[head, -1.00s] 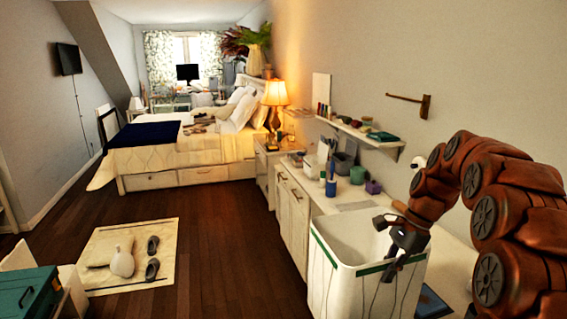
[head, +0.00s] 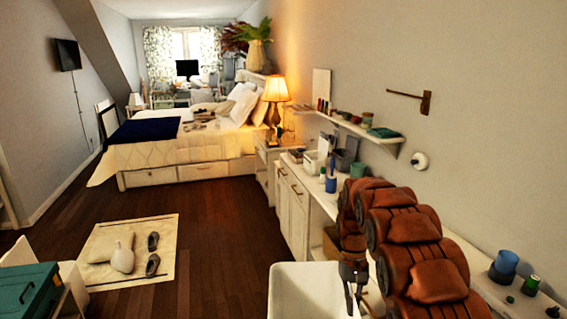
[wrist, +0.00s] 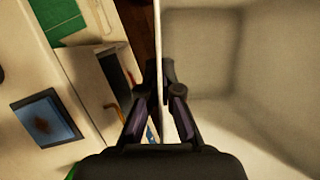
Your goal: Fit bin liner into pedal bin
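The white bin (head: 288,291) stands at the bottom middle of the head view, cut off by the frame. Its pale inside (wrist: 275,55) fills the right of the wrist view. My gripper (head: 353,296) points down at the bin's right side. In the wrist view my gripper (wrist: 160,72) has its fingertips close together on either side of the thin white rim edge (wrist: 156,35), and looks shut on it. I cannot tell whether that edge is bin wall, liner or both. The green band on the bin's outside is hidden in the head view.
A long white counter (head: 318,205) runs along the right wall, with blue and green cups (head: 503,266) near its right end. A wall shelf (head: 350,124) is above. A dark-framed tablet (wrist: 46,118) lies left of the rim.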

